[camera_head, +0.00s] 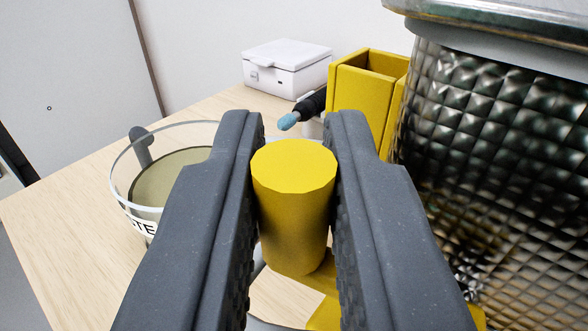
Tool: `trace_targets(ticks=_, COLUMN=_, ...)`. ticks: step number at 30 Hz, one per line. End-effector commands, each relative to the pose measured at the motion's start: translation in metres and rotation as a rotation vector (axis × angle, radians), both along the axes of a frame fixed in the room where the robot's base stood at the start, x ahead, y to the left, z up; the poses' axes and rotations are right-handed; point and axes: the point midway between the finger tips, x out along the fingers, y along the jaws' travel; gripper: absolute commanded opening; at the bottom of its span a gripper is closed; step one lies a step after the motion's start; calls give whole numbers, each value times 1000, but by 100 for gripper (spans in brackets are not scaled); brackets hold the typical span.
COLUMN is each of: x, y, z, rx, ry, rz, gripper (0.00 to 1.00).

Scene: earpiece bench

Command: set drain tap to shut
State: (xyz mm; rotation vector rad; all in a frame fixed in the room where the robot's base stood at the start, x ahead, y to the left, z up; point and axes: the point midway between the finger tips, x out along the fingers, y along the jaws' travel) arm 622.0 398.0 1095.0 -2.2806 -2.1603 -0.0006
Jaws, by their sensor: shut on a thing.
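A yellow round knob (294,205) stands upright between the two dark grey fingers of my gripper (294,190). The fingers touch it on its left and right sides, so my gripper is shut on it. A yellow flat part (323,312) shows below and to the right of the knob. I cannot tell from this view whether the knob is the drain tap's handle, nor how the tap is set. The lower part of the knob's mount is hidden by the fingers.
A clear round vessel (122,185) with lettering stands at left. A quilted metal body (500,150) fills the right, close to the right finger. Behind are a yellow open box (358,95), a blue-tipped black tool (290,121) and a white case (287,66). The wooden bench (60,215) is clear at left.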

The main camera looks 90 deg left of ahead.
Motion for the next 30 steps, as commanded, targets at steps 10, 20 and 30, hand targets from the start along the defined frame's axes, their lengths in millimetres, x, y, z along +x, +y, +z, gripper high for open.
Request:
trace_targets(ticks=10, x=1, y=0, z=1, rx=1, ry=0, rz=-11, gripper=0)
trace_targets(ticks=20, x=1, y=-1, z=1, rx=1, ry=0, rz=-12, gripper=22)
trace_targets(ticks=30, x=-1, y=-20, z=0, rx=0, ry=2, rz=-9, gripper=22)
